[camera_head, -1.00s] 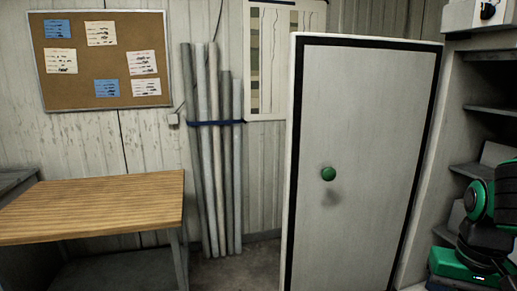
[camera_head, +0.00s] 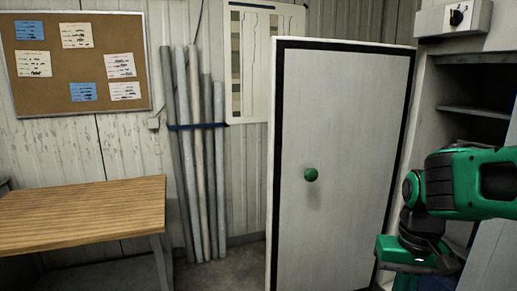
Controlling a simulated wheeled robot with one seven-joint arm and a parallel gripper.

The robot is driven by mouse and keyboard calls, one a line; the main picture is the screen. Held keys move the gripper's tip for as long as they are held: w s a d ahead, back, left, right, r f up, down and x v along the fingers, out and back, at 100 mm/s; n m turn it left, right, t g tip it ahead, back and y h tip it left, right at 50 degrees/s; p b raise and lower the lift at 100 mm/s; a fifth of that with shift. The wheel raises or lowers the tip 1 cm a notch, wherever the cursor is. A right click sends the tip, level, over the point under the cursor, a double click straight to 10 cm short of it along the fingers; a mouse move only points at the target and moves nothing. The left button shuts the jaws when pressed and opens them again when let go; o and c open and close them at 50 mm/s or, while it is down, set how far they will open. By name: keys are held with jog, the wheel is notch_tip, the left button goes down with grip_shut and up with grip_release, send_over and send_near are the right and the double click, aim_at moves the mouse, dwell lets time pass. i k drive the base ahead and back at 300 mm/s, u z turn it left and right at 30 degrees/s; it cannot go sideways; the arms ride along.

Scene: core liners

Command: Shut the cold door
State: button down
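The cold door (camera_head: 345,130) stands wide open in the head view, a pale upright panel with a black seal around its face. A round green knob (camera_head: 311,175) sticks out of its left half. The cold cabinet (camera_head: 470,75) is open to the right of the door, with dark shelves inside. My green and black arm reaches in from the right edge, in front of the cabinet opening. My gripper (camera_head: 405,252) is at the arm's lower end, right of the knob and apart from it. Its fingers cannot be made out.
A wooden-topped bench (camera_head: 80,212) stands at the left. Several grey pipes (camera_head: 196,150) lean on the wall behind a blue strap. A cork board (camera_head: 80,65) and a chart hang above. A control box with a black dial (camera_head: 455,18) sits above the cabinet. Floor shows between bench and door.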

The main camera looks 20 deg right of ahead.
aim_at(338, 109)
jog(key=i, duration=0.9)
